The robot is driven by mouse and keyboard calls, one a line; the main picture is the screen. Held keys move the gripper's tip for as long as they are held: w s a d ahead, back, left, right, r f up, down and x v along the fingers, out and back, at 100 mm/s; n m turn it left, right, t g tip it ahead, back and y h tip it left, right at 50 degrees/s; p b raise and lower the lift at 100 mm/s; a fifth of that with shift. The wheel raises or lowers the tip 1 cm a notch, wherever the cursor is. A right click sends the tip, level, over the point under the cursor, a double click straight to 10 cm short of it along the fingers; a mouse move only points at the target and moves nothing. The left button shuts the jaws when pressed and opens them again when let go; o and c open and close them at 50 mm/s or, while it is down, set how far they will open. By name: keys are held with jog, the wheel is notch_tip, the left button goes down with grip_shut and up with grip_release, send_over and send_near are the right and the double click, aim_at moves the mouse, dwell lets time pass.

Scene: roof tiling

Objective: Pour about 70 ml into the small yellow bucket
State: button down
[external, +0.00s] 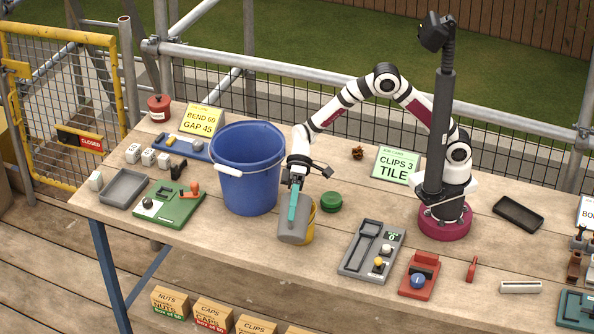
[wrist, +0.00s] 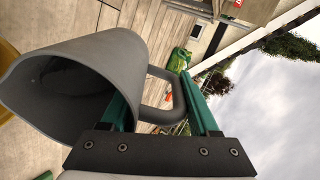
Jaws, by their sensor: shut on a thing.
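My gripper (external: 293,205) is shut on the handle of a grey jug (external: 291,231). The jug is tilted in the external view and stands in front of the small yellow bucket (external: 310,236), hiding most of it. In the wrist view the grey jug (wrist: 95,75) lies well over on its side, its mouth facing left, and the green fingers (wrist: 165,100) are around its handle. A yellow edge, likely the bucket (wrist: 6,60), shows at the far left. The inside of the jug looks dark; I cannot tell how much it holds, and no stream is visible.
A large blue bucket (external: 247,178) stands close on the left. A green round lid (external: 331,202) lies just right of the yellow bucket. A grey scale-like device (external: 362,262) and a red device (external: 419,276) are further right. The front table edge is near.

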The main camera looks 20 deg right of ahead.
aim_at(294, 233)
jog(key=shift+w+d+r+g, duration=0.1)
jog(key=shift+w+r+g, duration=0.2)
jog(key=shift+g, duration=0.2)
jog(key=shift+r+y, duration=0.2)
jog(key=shift+y, duration=0.1)
jog(key=shift+w+d+r+g, duration=0.15)
jog(key=shift+r+g, duration=0.1)
jog(key=shift+g, duration=0.15)
dwell(0.6)
jog(key=shift+w+d+r+g+y, duration=0.3)
jog(key=shift+w+d+r+y, duration=0.1)
jog(key=shift+w, duration=0.15)
dwell(0.7)
jog(key=shift+s+a+f+t+h, duration=0.35)
jog(key=shift+s+f+t, duration=0.1)
jog(key=shift+s+f, duration=0.1)
jog(key=shift+s+a+f+t+h, duration=0.3)
jog(key=shift+s+f+t, duration=0.15)
jog(key=shift+s, duration=0.1)
jog(key=shift+f+t, duration=0.15)
jog(key=shift+t, duration=0.25)
jog(key=shift+s+a+f+t+h, duration=0.25)
jog(key=shift+s+t+h, duration=0.05)
jog(key=shift+t+h, duration=0.4)
jog(key=shift+a+f+t+h, duration=0.1)
jog(key=shift+f+t+h, duration=0.15)
jog(key=shift+f+t, duration=0.35)
jog(key=shift+f, duration=0.1)
